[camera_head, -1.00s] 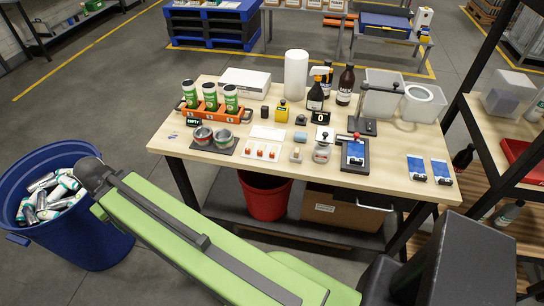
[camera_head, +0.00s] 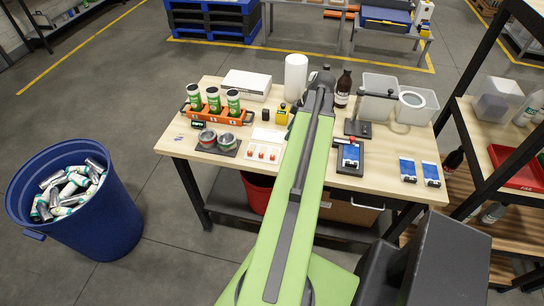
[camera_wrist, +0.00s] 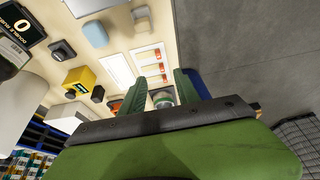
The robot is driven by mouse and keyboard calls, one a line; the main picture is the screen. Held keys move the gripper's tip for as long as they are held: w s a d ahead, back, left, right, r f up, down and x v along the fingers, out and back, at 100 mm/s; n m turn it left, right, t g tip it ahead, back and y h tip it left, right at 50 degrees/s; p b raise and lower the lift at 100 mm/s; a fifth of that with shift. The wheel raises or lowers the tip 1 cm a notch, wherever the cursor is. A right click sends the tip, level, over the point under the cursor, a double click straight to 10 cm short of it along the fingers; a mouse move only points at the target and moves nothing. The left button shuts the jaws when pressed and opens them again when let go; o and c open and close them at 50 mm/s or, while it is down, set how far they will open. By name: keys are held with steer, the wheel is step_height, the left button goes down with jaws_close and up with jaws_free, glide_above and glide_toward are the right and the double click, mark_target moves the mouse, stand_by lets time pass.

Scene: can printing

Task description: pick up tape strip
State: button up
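A white card with several small white strips with orange-red ends, which look like the tape strips (camera_head: 262,153), lies near the front of the wooden table (camera_head: 215,158). The card also shows in the wrist view (camera_wrist: 150,66), just beyond my fingers. My gripper (camera_wrist: 160,84) is open, its two green fingers apart with nothing held between them. A can (camera_wrist: 163,98) shows in the gap, further off. In the head view my arm reaches over the table, right of the card, and hides the gripper's fingers.
An orange rack (camera_head: 215,117) with green-labelled cans and two cans on a dark pad (camera_head: 226,150) stand left. A yellow block (camera_head: 282,117), a brown bottle (camera_head: 344,88) and clear bins (camera_head: 380,83) stand further back. A blue barrel of cans (camera_head: 110,235) is on the floor.

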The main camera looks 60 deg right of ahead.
steer(key=s, duration=0.1)
steer(key=b, duration=1.1)
glide_above(274, 156)
steer(key=s, duration=0.3)
steer(key=f, duration=0.7)
steer(key=d+f, duration=0.1)
steer(key=f, duration=0.3)
steer(key=shift+f, duration=0.1)
steer(key=shift+w+a+f+b, duration=0.1)
steer(key=shift+f+b, duration=0.05)
steer(key=shift+b, duration=0.2)
steer(key=b+x, duration=0.4)
steer(key=x, duration=0.1)
steer(key=shift+w+a+b, duration=0.1)
steer(key=shift+w+b, duration=0.15)
steer(key=shift+b, duration=0.05)
steer(key=shift+r, duration=0.2)
steer(key=shift+c, duration=0.5)
jaws_close()
